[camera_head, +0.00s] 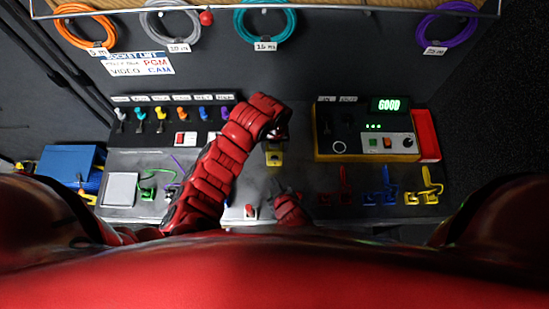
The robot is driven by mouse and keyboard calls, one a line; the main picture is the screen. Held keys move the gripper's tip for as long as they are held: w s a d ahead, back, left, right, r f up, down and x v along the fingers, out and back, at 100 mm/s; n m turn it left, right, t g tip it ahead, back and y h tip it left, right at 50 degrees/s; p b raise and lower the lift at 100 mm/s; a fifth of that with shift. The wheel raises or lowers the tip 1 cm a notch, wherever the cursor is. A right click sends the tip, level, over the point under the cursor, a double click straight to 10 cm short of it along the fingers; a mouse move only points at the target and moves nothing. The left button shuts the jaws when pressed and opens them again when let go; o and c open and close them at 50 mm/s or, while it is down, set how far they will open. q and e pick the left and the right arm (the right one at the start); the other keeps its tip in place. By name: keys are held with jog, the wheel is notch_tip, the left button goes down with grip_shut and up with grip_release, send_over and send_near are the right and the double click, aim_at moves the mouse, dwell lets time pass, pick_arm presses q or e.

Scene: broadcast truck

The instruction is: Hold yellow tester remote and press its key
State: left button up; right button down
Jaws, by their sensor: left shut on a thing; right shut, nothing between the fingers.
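The yellow tester remote (275,158) shows as a small yellow piece just below my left gripper, over the middle of the desk. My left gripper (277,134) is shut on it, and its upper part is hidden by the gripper. The remote's key is too small to make out. My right gripper (279,190) is lower in the view, near the desk's front. It is shut and empty, with a gap between it and the remote.
A yellow-edged tester (317,135) with a green "GOOD" display stands at the right. Red (343,190), blue (387,190) and yellow (430,190) connectors lie below it. A grey pad (120,189) and blue box (68,160) are at the left. Coiled cables hang at the back.

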jog(key=shift+s, duration=0.3)
pick_arm(q)
jog(key=o, duration=1.6)
